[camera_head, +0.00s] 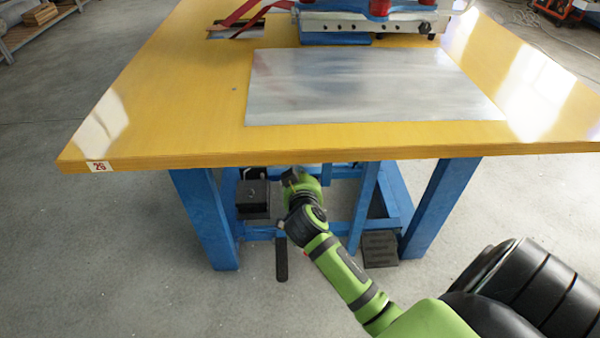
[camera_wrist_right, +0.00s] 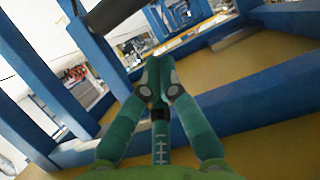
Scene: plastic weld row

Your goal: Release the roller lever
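My right arm reaches under the front edge of the yellow table in the head view. Its gripper (camera_head: 299,178) is mostly hidden by the table edge and its own wrist. In the right wrist view the two fingers of this gripper (camera_wrist_right: 157,82) converge and their tips are together. I see no lever clearly between them. A dark bar (camera_head: 281,258) hangs down just left of my right wrist in the head view. I cannot tell whether it is the roller lever. My left gripper is in neither view.
The yellow table (camera_head: 190,85) stands on blue legs (camera_head: 203,215). A metal plate (camera_head: 370,85) lies on it, with a machine (camera_head: 367,22) behind. Under it are a dark box (camera_head: 253,198) and a dark pedal-like block (camera_head: 380,249).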

